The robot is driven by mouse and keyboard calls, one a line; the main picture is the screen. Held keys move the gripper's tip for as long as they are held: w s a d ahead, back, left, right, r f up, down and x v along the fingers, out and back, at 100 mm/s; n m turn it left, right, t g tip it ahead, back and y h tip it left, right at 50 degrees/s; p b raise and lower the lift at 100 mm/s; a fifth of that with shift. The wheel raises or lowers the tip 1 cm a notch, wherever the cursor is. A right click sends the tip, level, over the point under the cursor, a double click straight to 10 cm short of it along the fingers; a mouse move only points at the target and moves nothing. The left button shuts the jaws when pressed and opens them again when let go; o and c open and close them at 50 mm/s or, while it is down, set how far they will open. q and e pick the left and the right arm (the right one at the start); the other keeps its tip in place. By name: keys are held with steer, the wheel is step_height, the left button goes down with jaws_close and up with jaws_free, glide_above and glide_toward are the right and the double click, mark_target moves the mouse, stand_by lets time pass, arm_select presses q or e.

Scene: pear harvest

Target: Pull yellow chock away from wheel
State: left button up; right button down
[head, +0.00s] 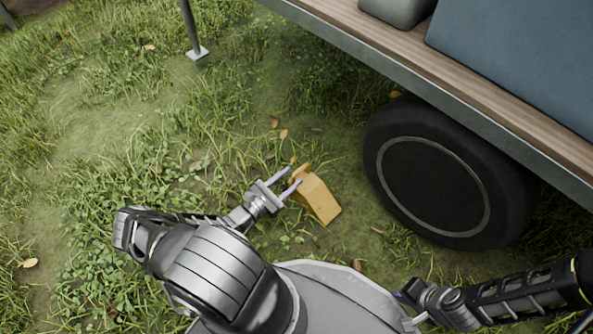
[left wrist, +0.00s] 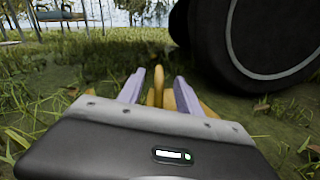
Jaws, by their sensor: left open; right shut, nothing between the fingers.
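The yellow chock (head: 318,200) lies on the grass to the left of the dark wheel (head: 437,180). A strip of ground shows between chock and wheel in the head view. My left gripper (head: 294,175) is open at the chock's upper left end. In the left wrist view, the chock's upright handle (left wrist: 159,86) stands between the two open fingers (left wrist: 158,92), with a gap on each side. The wheel (left wrist: 268,40) is at the upper right there. The chock's lower body is partly hidden by my gripper. My right gripper (head: 404,300) is shut and empty, low in the head view.
A wagon bed (head: 372,48) with a wooden edge sits above the wheel and carries a blue-grey box (head: 520,55). A metal post with a foot plate (head: 197,52) stands at the upper left. The grass left of the chock is open.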

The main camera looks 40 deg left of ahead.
arm_select(q)
steer(key=shift+s+a+p, duration=0.2)
steer(key=shift+s, duration=0.7)
steer(key=shift+s+a+p, duration=0.15)
steer(key=shift+s, duration=0.75)
steer(key=shift+r, duration=0.1)
